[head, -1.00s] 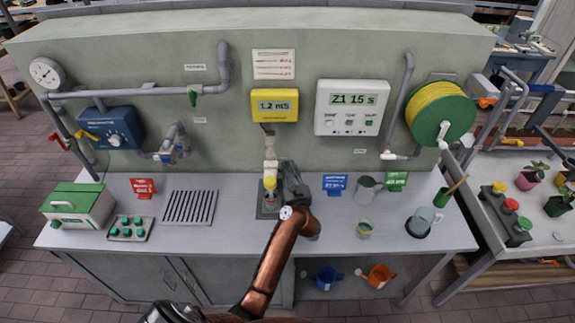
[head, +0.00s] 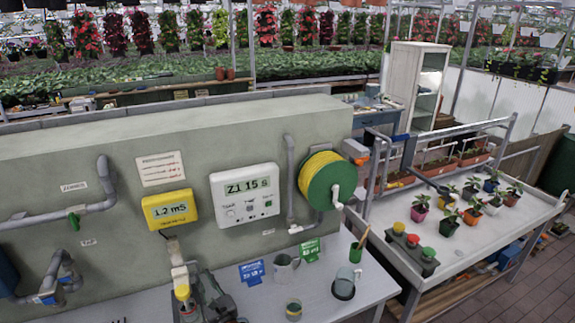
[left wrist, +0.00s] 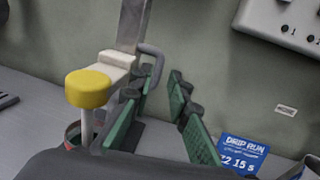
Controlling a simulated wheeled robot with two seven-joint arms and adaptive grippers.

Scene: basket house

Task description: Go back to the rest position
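My left gripper (head: 218,303) is at the bottom edge of the head view, just right of a yellow-capped fitting (head: 182,291) below the yellow meter. In the left wrist view the gripper (left wrist: 160,92) has its two green-padded fingers apart, with nothing seen between them. The yellow cap (left wrist: 88,88) stands left of the fingers there, apart from them. The rest of my left arm is out of the head view. My right gripper is in no view.
The yellow meter (head: 169,210), white timer panel (head: 245,194) and green hose reel (head: 322,181) are on the wall. A blue card (head: 252,271), grey jug (head: 284,273) and green card (head: 309,250) stand on the bench right of the gripper. A plant table (head: 480,239) is farther right.

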